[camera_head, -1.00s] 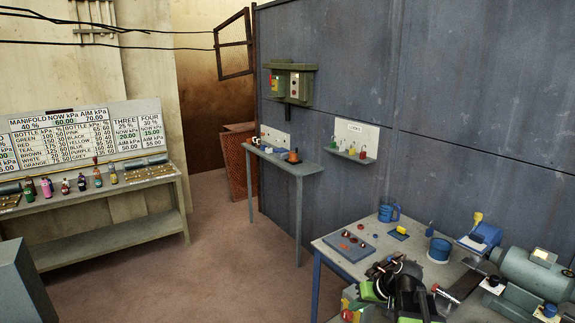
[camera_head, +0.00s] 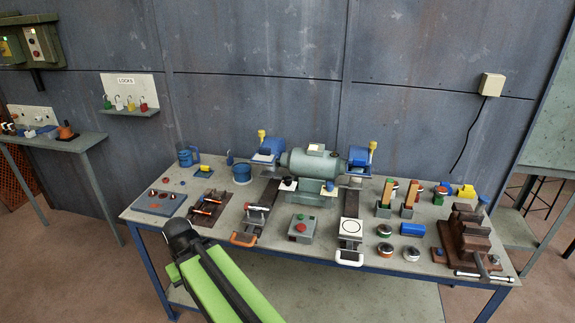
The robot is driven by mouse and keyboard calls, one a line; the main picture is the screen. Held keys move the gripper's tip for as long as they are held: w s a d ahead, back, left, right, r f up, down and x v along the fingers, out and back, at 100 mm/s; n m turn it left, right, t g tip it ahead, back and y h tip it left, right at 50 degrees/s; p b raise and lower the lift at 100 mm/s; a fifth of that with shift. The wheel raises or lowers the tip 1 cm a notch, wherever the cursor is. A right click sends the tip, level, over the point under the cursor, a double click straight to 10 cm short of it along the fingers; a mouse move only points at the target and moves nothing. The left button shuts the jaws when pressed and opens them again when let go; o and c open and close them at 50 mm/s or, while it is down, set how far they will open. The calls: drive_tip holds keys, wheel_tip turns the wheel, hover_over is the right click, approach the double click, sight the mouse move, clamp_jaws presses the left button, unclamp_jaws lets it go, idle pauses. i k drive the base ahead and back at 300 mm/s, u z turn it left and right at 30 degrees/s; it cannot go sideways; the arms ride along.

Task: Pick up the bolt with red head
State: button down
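A small dark brown tray (camera_head: 197,217) lies on the left part of the workbench. Several slim pieces with orange-red parts (camera_head: 207,202) lie on it, too small to tell whether one is the bolt with the red head. A blue-grey plate (camera_head: 147,207) to its left carries small red and dark round pieces, also too small to identify. My green arm (camera_head: 222,290) reaches up from the bottom edge, its black joint (camera_head: 182,236) in front of the bench's left front edge. My gripper's fingers cannot be made out.
A bench grinder (camera_head: 312,165) stands at the back middle of the workbench (camera_head: 290,258). A grey box with a red button (camera_head: 302,228) sits in front of it. A brown vise (camera_head: 468,235) is at the right end. Padlocks hang on a shelf (camera_head: 130,110) at the left.

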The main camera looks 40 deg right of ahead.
sight(247, 206)
drive_tip(key=z, duration=0.9)
